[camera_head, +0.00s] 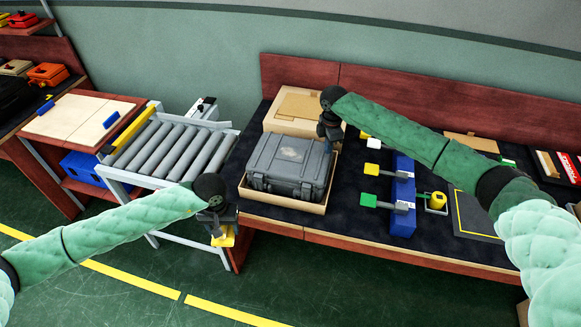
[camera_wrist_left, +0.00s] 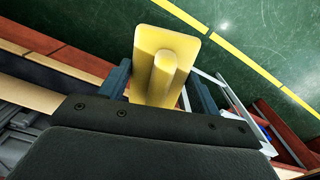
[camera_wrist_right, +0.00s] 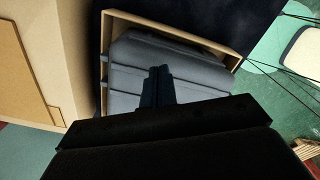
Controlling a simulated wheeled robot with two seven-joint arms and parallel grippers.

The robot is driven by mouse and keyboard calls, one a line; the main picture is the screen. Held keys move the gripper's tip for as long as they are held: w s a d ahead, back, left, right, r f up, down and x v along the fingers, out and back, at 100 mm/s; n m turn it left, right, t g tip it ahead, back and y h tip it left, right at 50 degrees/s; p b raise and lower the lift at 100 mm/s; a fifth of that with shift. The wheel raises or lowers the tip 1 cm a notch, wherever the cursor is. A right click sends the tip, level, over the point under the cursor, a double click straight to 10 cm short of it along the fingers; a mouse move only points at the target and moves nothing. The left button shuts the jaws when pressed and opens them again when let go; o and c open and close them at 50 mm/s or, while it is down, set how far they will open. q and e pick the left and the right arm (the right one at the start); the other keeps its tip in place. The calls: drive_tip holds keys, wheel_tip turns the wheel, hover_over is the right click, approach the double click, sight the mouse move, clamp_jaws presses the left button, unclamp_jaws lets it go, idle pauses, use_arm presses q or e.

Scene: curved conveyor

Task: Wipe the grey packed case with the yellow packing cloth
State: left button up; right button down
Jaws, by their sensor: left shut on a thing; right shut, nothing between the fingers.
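The grey packed case (camera_head: 288,162) sits in an open cardboard box (camera_head: 285,198) on the dark-topped bench, with a pale smudge on its lid. It also shows in the right wrist view (camera_wrist_right: 190,75). My left gripper (camera_head: 224,238) is shut on the yellow packing cloth (camera_head: 227,235), in front of the bench's left edge and left of the case. In the left wrist view the cloth (camera_wrist_left: 168,55) is a yellow pad with a raised ridge between the fingers. My right gripper (camera_head: 330,146) is shut and empty, over the back right of the case; I cannot tell whether it touches it.
A roller conveyor (camera_head: 170,145) stands left of the bench. A closed cardboard box (camera_head: 297,108) is behind the case. A blue block with levers (camera_head: 402,195) and a yellow item (camera_head: 438,200) stand to the right. The floor in front is clear.

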use_arm(q)
drive_tip(key=shift+f, duration=0.1)
use_arm(e)
drive_tip(key=shift+f, duration=0.55)
idle(0.7)
drive_tip(key=shift+r, duration=0.15)
use_arm(q)
drive_tip(key=shift+r+p, duration=2.4)
drive_tip(key=shift+r, duration=0.1)
use_arm(e)
drive_tip(key=shift+r, duration=2.9)
use_arm(q)
drive_tip(key=shift+f, duration=0.1)
